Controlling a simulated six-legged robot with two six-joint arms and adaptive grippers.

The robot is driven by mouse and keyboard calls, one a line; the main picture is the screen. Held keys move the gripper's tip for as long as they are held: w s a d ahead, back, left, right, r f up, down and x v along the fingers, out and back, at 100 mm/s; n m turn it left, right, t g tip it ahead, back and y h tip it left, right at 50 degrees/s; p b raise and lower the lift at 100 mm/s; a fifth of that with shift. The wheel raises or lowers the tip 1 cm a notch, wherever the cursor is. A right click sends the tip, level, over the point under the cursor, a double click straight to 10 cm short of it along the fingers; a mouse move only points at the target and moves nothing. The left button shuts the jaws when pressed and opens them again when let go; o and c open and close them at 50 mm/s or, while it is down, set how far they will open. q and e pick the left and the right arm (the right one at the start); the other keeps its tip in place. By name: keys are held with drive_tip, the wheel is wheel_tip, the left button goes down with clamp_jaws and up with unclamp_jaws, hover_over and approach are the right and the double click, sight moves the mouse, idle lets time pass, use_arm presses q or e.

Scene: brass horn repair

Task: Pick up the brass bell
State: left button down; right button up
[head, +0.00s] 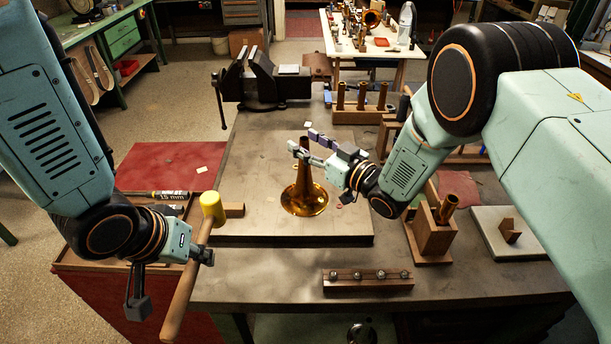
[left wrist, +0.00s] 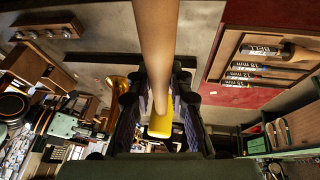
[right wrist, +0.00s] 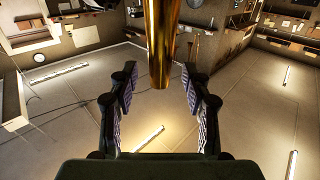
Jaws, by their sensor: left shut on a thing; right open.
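The brass bell (head: 304,196) stands upright with its flare down on a board on the bench. Its narrow tube (right wrist: 160,40) shows between the two fingers of my right gripper (right wrist: 160,88) in the right wrist view. My right gripper (head: 307,145) is open at the upper end of the tube, with a finger to each side; I cannot tell if either touches. My left gripper (head: 176,279) is shut on the wooden handle of a yellow-headed mallet (head: 212,208), at the bench's left edge. The mallet also shows in the left wrist view (left wrist: 160,124).
A vise (head: 262,80) stands at the back left and a rack of brass tubes (head: 361,103) behind the bell. A wooden block (head: 430,238) with a brass tube is to the right. A strip with several metal balls (head: 368,281) lies in front.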

drive_tip(key=shift+w+a+f, duration=0.25)
drive_tip(key=shift+w+a, duration=0.3)
drive_tip(key=shift+w, duration=0.05)
drive_tip(key=shift+s+d+r, duration=0.25)
drive_tip(key=shift+s+d, duration=0.05)
drive_tip(key=c, duration=0.4)
drive_tip(key=shift+w+a+f, duration=0.2)
drive_tip(key=shift+a, duration=0.05)
clamp_jaws()
drive_tip(key=shift+s+d, duration=0.1)
